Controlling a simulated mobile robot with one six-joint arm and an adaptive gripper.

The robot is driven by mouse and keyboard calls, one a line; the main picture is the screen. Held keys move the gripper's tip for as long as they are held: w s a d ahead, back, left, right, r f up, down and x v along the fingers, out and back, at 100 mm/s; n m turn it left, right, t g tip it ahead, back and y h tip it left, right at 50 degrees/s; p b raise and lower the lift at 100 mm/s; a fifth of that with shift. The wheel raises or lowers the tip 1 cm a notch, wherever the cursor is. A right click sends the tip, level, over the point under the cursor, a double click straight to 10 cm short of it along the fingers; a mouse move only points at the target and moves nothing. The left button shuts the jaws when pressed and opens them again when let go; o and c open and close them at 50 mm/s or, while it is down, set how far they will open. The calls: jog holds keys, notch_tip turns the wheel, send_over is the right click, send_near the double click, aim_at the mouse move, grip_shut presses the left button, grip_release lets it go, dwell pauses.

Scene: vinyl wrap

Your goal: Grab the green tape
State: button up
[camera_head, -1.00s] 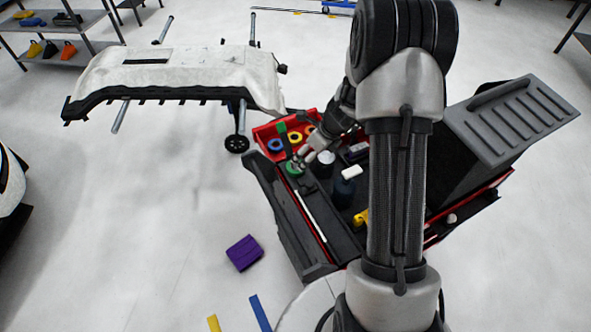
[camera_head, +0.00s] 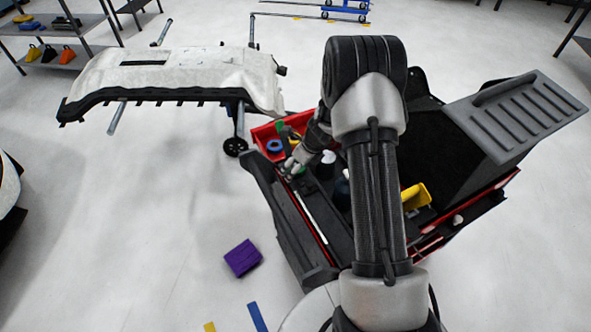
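Another green item (camera_head: 280,127) stands upright in the red bin behind, beside a blue roll (camera_head: 274,146).
The tool cart (camera_head: 290,228) also holds dark bottles, a white rod (camera_head: 310,212) and a yellow tool (camera_head: 415,196). Its raised grey lid (camera_head: 520,115) is at right. A covered bumper on a stand (camera_head: 170,75) is behind left. A purple block (camera_head: 242,257) lies on open floor.

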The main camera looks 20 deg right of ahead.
jog(key=shift+r, duration=0.1)
jog(key=shift+c, duration=0.5)
jog(key=c, duration=1.1)
jog(key=shift+o, duration=0.2)
